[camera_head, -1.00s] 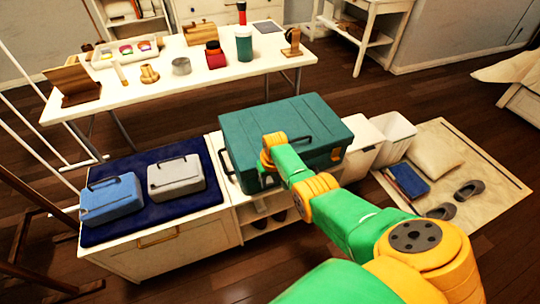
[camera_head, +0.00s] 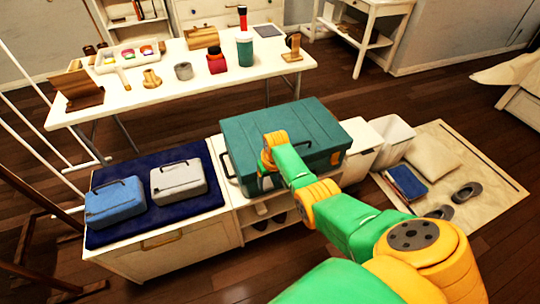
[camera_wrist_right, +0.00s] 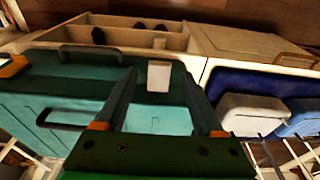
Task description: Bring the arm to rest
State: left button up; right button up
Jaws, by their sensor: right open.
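My right arm (camera_head: 340,212) reaches in from the lower right, over the front of a large teal case (camera_head: 300,125). My right gripper (camera_wrist_right: 158,76) shows in the wrist view with its two fingers spread apart and nothing clearly held between them. The teal case (camera_wrist_right: 60,90) fills the space behind the fingers, and a small white block-like patch (camera_wrist_right: 158,77) shows in the gap. I cannot tell whether the fingers touch the case. In the head view the fingers are mostly hidden by the wrist. My left gripper is not in view.
A blue case (camera_head: 115,203) and a grey case (camera_head: 178,180) sit on a navy mat (camera_head: 140,228) on the cabinet. A white table (camera_head: 130,95) with several items stands behind.

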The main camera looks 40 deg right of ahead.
jog(key=r, duration=0.1)
jog(key=r+p, duration=0.1)
jog(key=r, duration=0.1)
jog(key=shift+s+a+r, duration=0.1)
jog(key=shift+s+r, duration=0.15)
jog(key=shift+s, duration=0.1)
